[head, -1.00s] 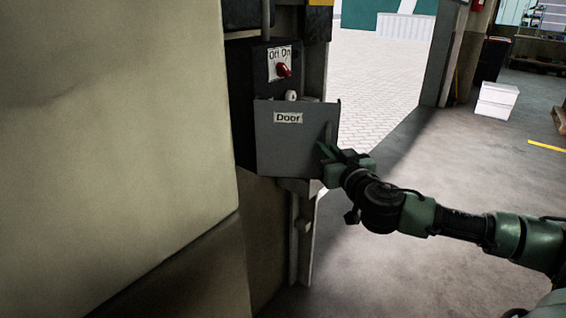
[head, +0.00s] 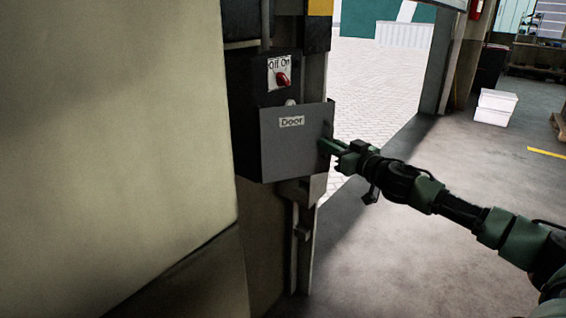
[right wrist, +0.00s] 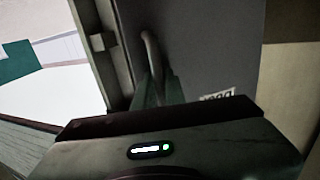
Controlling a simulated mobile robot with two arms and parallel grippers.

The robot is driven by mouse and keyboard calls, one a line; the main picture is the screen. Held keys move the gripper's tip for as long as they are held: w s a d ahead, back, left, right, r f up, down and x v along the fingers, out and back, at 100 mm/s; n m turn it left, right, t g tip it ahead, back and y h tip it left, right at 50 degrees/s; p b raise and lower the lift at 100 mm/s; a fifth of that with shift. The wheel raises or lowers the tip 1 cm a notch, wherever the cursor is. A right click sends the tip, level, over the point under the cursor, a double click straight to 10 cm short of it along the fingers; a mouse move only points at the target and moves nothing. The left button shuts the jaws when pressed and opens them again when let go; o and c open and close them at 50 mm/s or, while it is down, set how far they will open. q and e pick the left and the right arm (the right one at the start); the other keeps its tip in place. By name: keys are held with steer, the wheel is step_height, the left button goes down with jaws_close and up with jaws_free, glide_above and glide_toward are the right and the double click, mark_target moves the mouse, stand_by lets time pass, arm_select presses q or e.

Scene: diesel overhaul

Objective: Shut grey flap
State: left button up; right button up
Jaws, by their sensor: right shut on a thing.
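The grey flap (head: 285,155) with a white "Door" label hangs on the front of a dark control box in the head view. It covers the lower part of that box and stands somewhat out from it at its right edge. My right gripper (head: 328,144) is at the flap's right edge. In the right wrist view its green fingers (right wrist: 157,88) are shut on the flap's curved handle (right wrist: 150,48), and the grey flap face (right wrist: 210,55) fills the middle right. My left gripper is not in view.
Above the flap is the dark box (head: 246,80) with an "Off On" plate and a red switch (head: 283,79). A pale button (head: 290,102) is partly hidden behind the flap's top edge. A large beige panel (head: 110,120) fills the left. Open floor lies at right.

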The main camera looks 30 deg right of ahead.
mark_target(323, 133)
steer(key=w+p, duration=0.1)
steer(key=p, duration=0.2)
steer(key=w+d+r+n+y+p, duration=0.1)
steer(key=w+p, duration=0.1)
steer(key=p, duration=0.1)
steer(key=shift+r+y, duration=0.1)
steer(key=shift+y, duration=0.2)
steer(key=w, duration=0.1)
steer(key=w+y+p, duration=0.1)
steer(key=w+d+n+p, duration=0.1)
steer(key=shift+f+g+y, duration=0.3)
steer(key=shift+y, duration=0.1)
steer(key=shift+w+d+f+n+y+b, duration=0.2)
steer(key=shift+w+b, duration=0.05)
steer(key=shift+w, duration=0.2)
steer(key=shift+w+d+f+n+y+b, duration=0.15)
steer(key=shift+w+n+y+b, duration=0.1)
steer(key=shift+w, duration=0.15)
steer(key=shift+w+y, duration=0.25)
steer(key=shift+w, duration=0.1)
steer(key=w+n+g+y+b, duration=0.1)
steer(key=w+b, duration=0.2)
steer(key=b, duration=0.3)
steer(key=shift+y, duration=0.3)
steer(key=shift+d+r, duration=0.1)
steer(key=shift+r, duration=0.1)
